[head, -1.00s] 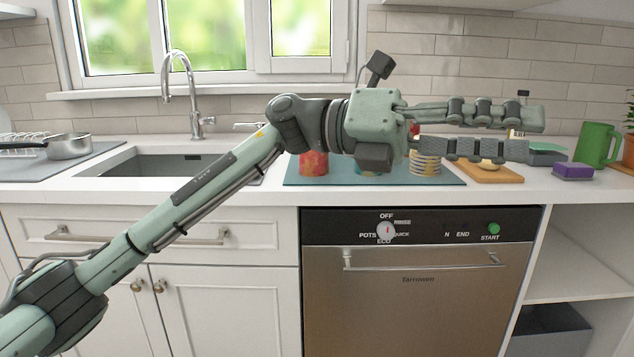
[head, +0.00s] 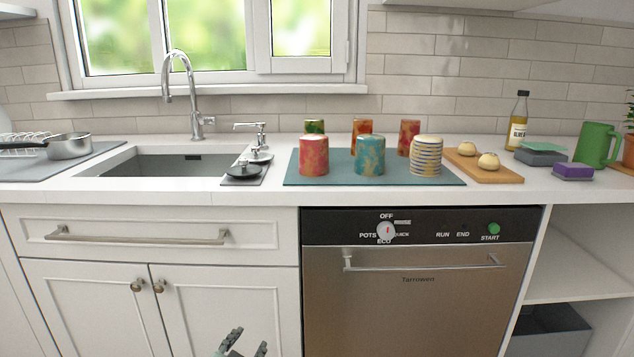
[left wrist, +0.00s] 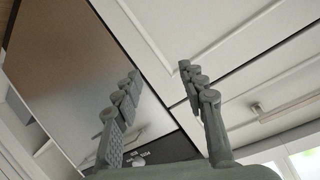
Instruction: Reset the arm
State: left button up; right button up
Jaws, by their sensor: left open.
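My left gripper (head: 243,345) shows at the bottom edge of the head view, low in front of the white cabinet doors. Only its fingertips are in that view; the rest of the arm is out of frame. In the left wrist view the two fingers of my left gripper (left wrist: 158,85) are spread apart with nothing between them. Beyond them are the dishwasher front (left wrist: 75,65) and the white cabinet panels (left wrist: 225,40). My right gripper is in neither view.
On the counter, several patterned cups (head: 314,157) stand on a blue mat (head: 455,181). A wooden board (head: 508,178) with two buns, a bottle (head: 517,125) and a green mug (head: 597,146) stand to the right. The dishwasher (head: 415,300) is closed. A sink (head: 165,166) lies left.

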pick_arm(q)
jog(key=s+a+f+n+g+y, duration=0.1)
jog(key=s+a+f+g, duration=0.2)
jog(key=s+f, duration=0.5)
jog(key=s+a+f+n+g+y, duration=0.1)
jog(key=s+a+f+g, duration=0.3)
jog(key=s+f, duration=0.4)
jog(key=s+a+f+n+g, duration=0.3)
jog(key=s+a+f, duration=0.2)
jog(key=s, duration=1.1)
notch_tip(320, 180, down, 3)
jog(key=shift+g+y, duration=0.4)
jog(key=shift+d, duration=0.1)
